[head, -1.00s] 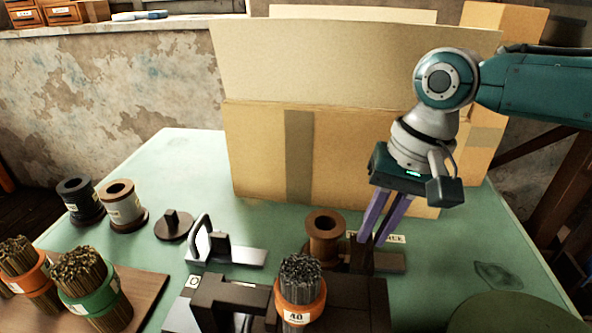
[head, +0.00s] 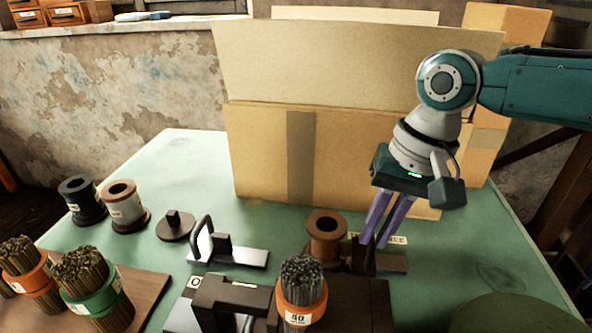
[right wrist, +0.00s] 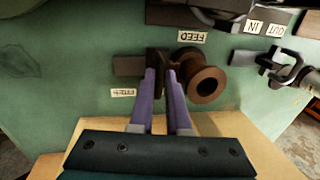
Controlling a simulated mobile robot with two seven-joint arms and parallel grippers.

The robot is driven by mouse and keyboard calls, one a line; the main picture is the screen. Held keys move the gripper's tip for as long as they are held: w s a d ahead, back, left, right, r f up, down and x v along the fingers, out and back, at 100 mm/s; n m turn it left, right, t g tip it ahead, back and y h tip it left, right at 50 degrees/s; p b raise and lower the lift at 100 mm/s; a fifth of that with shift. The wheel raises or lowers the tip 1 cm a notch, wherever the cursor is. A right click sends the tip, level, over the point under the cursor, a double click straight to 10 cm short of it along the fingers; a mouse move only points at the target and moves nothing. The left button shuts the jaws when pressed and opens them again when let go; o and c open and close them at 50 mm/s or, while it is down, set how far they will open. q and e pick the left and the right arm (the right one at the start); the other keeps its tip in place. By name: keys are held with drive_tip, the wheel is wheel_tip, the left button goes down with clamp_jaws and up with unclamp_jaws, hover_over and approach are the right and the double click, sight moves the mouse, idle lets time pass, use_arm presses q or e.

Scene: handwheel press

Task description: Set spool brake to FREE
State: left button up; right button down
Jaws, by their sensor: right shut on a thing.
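The spool brake is a dark upright handle (head: 362,259) on a flat dark bar (head: 392,263), beside a brown spool (head: 327,238). My right gripper (head: 374,244) points down at the handle from above. In the right wrist view my right gripper (right wrist: 159,72) has its two purple fingers shut on the upper part of the handle (right wrist: 157,57). The spool (right wrist: 203,82) stands close on the right there. A small label (right wrist: 123,92), seemingly FREE, lies beside the bar (right wrist: 128,66); it also shows in the head view (head: 398,240). My left gripper is not in view.
A FEED label (right wrist: 192,38) lies beyond the spool. A dark press with an orange-banded bundle (head: 302,290) stands in front. A metal slide with a loop handle (head: 225,250) is to the left. A large cardboard box (head: 340,150) closes off the back.

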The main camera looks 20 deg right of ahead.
drive_tip(key=s+d+p, duration=0.1)
drive_tip(key=d, duration=0.1)
drive_tip(key=s+d+p, duration=0.1)
drive_tip(key=shift+s+d+r+p, duration=0.2)
drive_tip(key=shift+d+p, duration=0.1)
drive_tip(key=shift+d, duration=0.1)
drive_tip(key=shift+d+f, duration=0.1)
drive_tip(key=shift+d, duration=0.1)
drive_tip(key=shift+f, duration=0.1)
drive_tip(key=c, duration=0.9)
unclamp_jaws()
drive_tip(key=shift+s, duration=0.1)
drive_tip(key=r, duration=0.3)
drive_tip(key=d+r+p, duration=0.1)
drive_tip(key=r, duration=0.2)
drive_tip(key=s+r, duration=0.1)
drive_tip(key=r, duration=0.2)
drive_tip(key=shift+d+r, duration=0.4)
